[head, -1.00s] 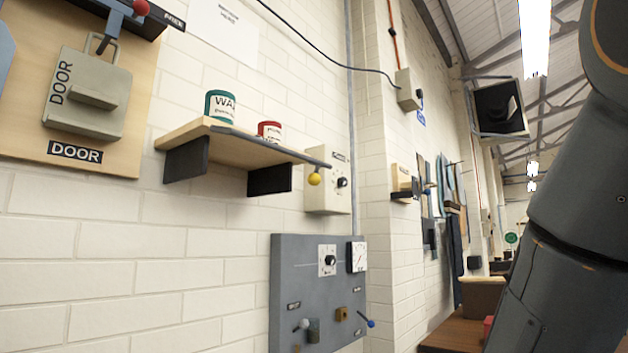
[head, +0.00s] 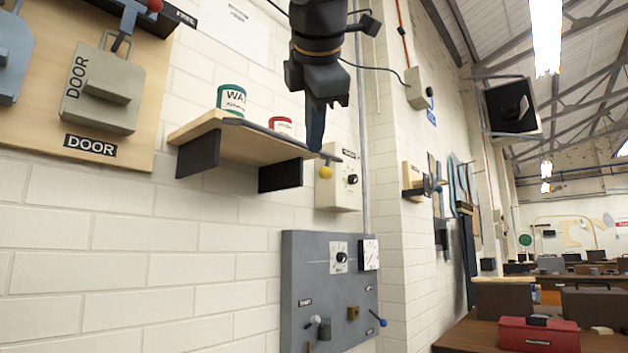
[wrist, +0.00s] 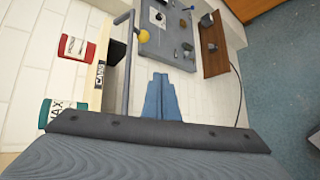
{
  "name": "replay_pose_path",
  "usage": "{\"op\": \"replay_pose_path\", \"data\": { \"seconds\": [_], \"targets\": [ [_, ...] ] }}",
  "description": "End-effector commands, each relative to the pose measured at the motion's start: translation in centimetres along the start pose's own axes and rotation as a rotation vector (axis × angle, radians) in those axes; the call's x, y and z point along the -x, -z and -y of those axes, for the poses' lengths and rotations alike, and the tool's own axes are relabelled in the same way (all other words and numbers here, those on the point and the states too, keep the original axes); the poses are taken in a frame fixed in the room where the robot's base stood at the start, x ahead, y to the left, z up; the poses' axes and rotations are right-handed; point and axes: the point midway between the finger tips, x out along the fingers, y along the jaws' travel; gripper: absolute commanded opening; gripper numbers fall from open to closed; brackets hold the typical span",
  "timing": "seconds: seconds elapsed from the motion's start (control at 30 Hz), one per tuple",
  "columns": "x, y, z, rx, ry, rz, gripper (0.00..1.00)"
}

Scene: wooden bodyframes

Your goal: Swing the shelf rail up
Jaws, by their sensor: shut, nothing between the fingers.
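The shelf rail (head: 268,131) is a thin grey bar along the front of the wooden shelf (head: 239,147), at about board level. A yellow ball (head: 325,172) sits at its near right end. In the wrist view the rail (wrist: 128,62) runs left of my fingers and the yellow ball (wrist: 144,35) is beyond them. My gripper (head: 314,148) points down at the rail's right end and hides part of it in the head view. Its blue fingers (wrist: 162,84) are shut and empty, with a gap to the rail in the wrist view.
A green-labelled tin (head: 231,98) and a red tin (head: 281,125) stand on the shelf. A beige box with a dial (head: 340,185) is on the wall behind. A grey control panel (head: 305,260) hangs below. The air in front of the shelf looks free.

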Motion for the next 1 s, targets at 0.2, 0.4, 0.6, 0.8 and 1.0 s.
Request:
{"op": "replay_pose_path", "data": {
  "seconds": [0.2,0.4,0.6,0.8,1.0],
  "targets": [
    [4.8,-1.8,-3.0,0.074,-0.079,0.012,0.0],
    [4.9,-1.9,-3.1,0.077,-0.08,0.014,0.0],
    [4.7,-1.8,-3.1,0.077,-0.079,0.014,0.0],
    [3.8,-1.9,-3.4,0.077,-0.077,0.017,0.0],
    [2.2,-2.0,-3.5,0.076,-0.077,0.015,0.0]
  ]
}}
